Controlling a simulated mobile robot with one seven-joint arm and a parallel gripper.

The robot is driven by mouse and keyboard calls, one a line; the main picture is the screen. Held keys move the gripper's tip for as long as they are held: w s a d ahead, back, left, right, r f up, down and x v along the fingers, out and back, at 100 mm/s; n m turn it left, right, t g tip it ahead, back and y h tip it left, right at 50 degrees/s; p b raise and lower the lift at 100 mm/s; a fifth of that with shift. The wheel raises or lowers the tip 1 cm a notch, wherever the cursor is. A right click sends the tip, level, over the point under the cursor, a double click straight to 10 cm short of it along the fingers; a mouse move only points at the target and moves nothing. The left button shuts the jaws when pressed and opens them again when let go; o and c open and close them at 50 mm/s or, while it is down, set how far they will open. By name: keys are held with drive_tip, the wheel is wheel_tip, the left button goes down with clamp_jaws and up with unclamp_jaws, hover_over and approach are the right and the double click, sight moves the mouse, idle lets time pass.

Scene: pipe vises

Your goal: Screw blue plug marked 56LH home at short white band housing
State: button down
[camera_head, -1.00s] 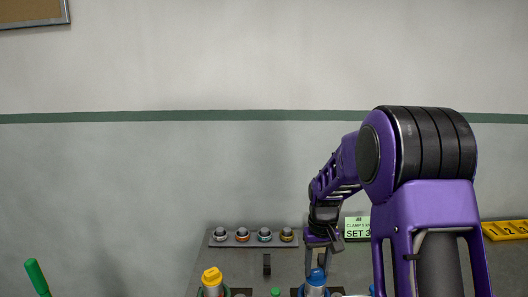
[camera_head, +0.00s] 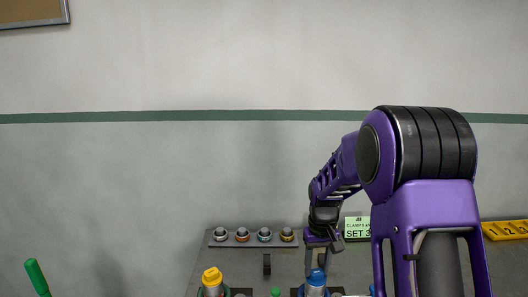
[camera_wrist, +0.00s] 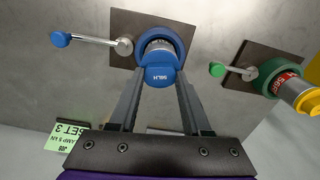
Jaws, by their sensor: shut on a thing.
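The blue plug marked 56LH (camera_wrist: 159,76) is in front of my gripper in the wrist view, between the two fingertips. My gripper (camera_wrist: 158,88) is shut on it. The plug sits at the mouth of a blue-collared housing (camera_wrist: 179,41) with a short white band, on a dark square plate. I cannot tell how deep the plug is seated. A lever with a blue knob (camera_wrist: 60,39) stands out from this vise. In the head view the blue plug (camera_head: 317,276) shows below my gripper (camera_head: 316,262), and its housing is mostly cut off by the lower edge.
A green-collared housing (camera_wrist: 262,77) with a red label and yellow plug (camera_wrist: 303,93) stands nearby, with a green-knobbed lever (camera_wrist: 217,69). A rack of several ringed parts (camera_head: 253,238) lies at the back. A green "SET 3" sign (camera_head: 357,227) stands behind my arm.

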drive_tip(key=n+p, duration=0.1)
drive_tip(key=n, duration=0.3)
drive_tip(key=shift+n, duration=0.4)
drive_tip(key=n, duration=0.3)
drive_tip(key=c, duration=0.6)
unclamp_jaws()
